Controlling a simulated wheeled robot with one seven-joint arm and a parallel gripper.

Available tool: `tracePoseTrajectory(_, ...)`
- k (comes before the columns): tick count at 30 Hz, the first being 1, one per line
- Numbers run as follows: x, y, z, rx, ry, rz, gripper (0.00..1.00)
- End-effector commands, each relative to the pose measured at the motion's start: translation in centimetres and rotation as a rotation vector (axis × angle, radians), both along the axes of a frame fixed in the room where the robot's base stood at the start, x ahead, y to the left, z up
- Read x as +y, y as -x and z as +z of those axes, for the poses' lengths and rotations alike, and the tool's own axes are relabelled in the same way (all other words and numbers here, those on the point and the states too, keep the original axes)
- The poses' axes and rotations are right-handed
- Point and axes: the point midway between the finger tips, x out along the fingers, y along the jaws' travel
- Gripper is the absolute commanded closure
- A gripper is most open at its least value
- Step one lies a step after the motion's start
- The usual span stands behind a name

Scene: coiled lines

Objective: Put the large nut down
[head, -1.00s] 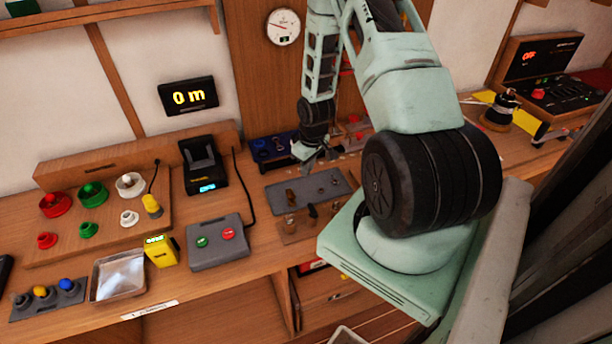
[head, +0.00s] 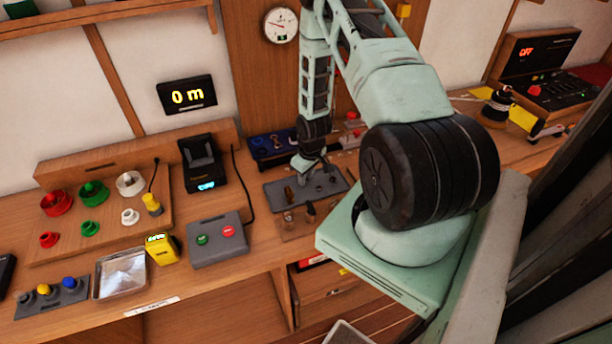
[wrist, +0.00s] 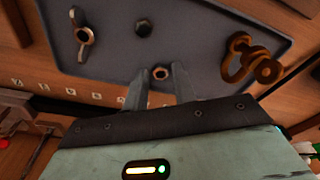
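In the wrist view, a brass-coloured hexagonal nut (wrist: 161,72) sits between my gripper's (wrist: 160,76) two fingertips, close to the near edge of the dark grey tray (wrist: 205,50). The fingers stand apart, with a slim gap seeming to show beside the nut, so my gripper looks open around it. A darker hexagonal piece (wrist: 143,27) lies farther in on the tray. I cannot tell by name which is the large nut. In the head view, my gripper (head: 304,180) is low over the tray (head: 335,190), and the nut is too small to make out.
On the tray, a wing nut (wrist: 82,35) lies to the left and a bronze shackle (wrist: 250,58) to the right. A grey box with green and red buttons (head: 218,242) stands left of the tray. A dark blue rack (head: 272,146) stands behind it.

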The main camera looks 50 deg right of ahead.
Motion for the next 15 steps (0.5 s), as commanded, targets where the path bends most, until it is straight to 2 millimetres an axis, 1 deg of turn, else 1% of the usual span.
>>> tracePoseTrajectory(10,0.17,0.04,-0.04,0.002,-0.003,0.001,0.62)
tracePoseTrajectory(15,0.12,0.02,0.54,0.001,-0.002,0.001,0.62)
